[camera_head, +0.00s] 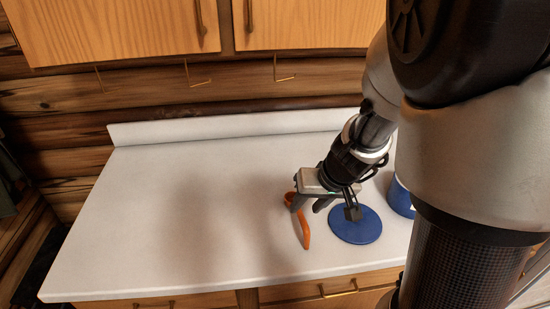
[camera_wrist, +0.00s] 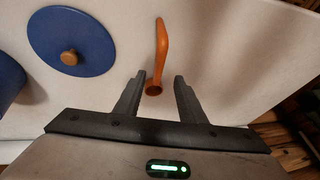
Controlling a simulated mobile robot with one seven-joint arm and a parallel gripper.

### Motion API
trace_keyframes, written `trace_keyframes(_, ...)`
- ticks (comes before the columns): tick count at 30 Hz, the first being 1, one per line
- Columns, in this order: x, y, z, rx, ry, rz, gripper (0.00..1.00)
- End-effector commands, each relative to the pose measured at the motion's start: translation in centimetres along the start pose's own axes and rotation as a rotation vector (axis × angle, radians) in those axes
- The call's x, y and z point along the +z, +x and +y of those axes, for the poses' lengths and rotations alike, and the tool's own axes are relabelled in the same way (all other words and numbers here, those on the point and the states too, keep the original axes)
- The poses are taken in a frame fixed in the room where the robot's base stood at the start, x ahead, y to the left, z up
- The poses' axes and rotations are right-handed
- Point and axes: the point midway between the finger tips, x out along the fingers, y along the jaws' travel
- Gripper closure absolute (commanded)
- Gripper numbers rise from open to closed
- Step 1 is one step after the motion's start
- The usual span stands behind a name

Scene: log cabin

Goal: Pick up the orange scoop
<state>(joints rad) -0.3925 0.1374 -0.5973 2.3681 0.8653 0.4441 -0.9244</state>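The orange scoop (camera_head: 304,228) lies on the white countertop, its long part pointing toward the front edge in the head view. In the wrist view the scoop (camera_wrist: 161,50) has its round end near the fingertips and its long part stretching away from my gripper. My gripper (camera_head: 322,207) is low over the counter, next to the scoop. In the wrist view my gripper (camera_wrist: 160,77) is open, with the scoop's round end showing between the two fingers. I cannot tell whether a finger touches it. Part of the scoop is hidden behind my gripper in the head view.
A round blue lid (camera_head: 356,226) with a wooden knob (camera_wrist: 69,58) lies right beside the gripper. A blue container (camera_head: 401,198) stands further right, partly hidden by my arm. The left of the countertop (camera_head: 150,220) is clear. Hooks hang under the wall cabinets (camera_head: 120,30).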

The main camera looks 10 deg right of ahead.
Motion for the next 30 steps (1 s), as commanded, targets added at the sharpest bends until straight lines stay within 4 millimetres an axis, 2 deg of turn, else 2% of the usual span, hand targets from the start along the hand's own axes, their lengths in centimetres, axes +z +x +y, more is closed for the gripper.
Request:
trace_keyframes(1,0.1,0.9,0.1,0.001,0.000,-0.001,0.64)
trace_keyframes(8,0.1,2.3,0.1,0.001,0.000,-0.001,0.64)
trace_keyframes(16,0.4,6.2,0.4,0.000,0.001,-0.001,0.64)
trace_keyframes(26,0.2,6.7,0.3,-0.001,0.000,0.001,0.64)
trace_keyframes(30,0.2,6.7,0.3,-0.001,0.000,0.001,0.87)
